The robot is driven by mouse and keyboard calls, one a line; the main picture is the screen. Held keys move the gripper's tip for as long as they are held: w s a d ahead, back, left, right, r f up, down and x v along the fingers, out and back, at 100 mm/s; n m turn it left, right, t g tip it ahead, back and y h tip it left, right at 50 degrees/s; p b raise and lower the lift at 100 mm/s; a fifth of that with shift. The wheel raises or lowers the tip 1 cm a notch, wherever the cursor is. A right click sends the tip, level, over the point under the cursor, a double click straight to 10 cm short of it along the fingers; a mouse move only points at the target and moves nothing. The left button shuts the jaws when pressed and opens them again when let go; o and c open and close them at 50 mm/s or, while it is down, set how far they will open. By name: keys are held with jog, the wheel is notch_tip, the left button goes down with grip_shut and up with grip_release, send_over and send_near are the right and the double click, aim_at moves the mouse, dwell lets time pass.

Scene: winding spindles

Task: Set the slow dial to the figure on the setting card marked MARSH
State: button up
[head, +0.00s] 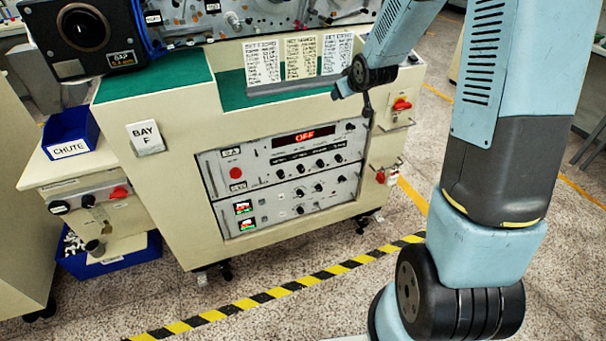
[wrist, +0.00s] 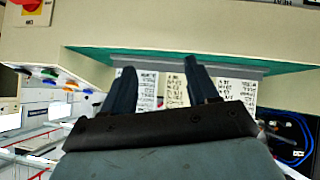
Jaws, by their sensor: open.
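Three setting cards stand in a row on the green ledge of the bay cabinet: a left card (head: 262,61), a middle card (head: 301,57) and a right card (head: 337,53). Their headings are too small to read, so I cannot tell which is marked MARSH. The control panel (head: 250,170) below has a red display reading OFF (head: 303,134) and several black knobs. Their labels are illegible, so I cannot tell which is the slow dial. My gripper (wrist: 159,66) is open and empty, with cards showing behind its fingers in the wrist view. In the head view it is beside the right card.
A blue CHUTE bin (head: 70,134) stands at left. Yellow-black tape (head: 285,290) crosses the floor before the cabinet; that floor is clear.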

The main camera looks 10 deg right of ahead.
jog(key=w+a+f+n+t+y, duration=0.15)
jog(key=w+f, duration=0.35)
jog(key=f, duration=0.6)
jog(key=m+t+y, duration=0.2)
jog(key=m+t, duration=0.2)
jog(key=t, duration=0.2)
send_near(302, 172)
jog(key=x, duration=0.9)
jog(key=shift+w, duration=0.15)
jog(key=c, duration=1)
jog(key=shift+c, duration=0.2)
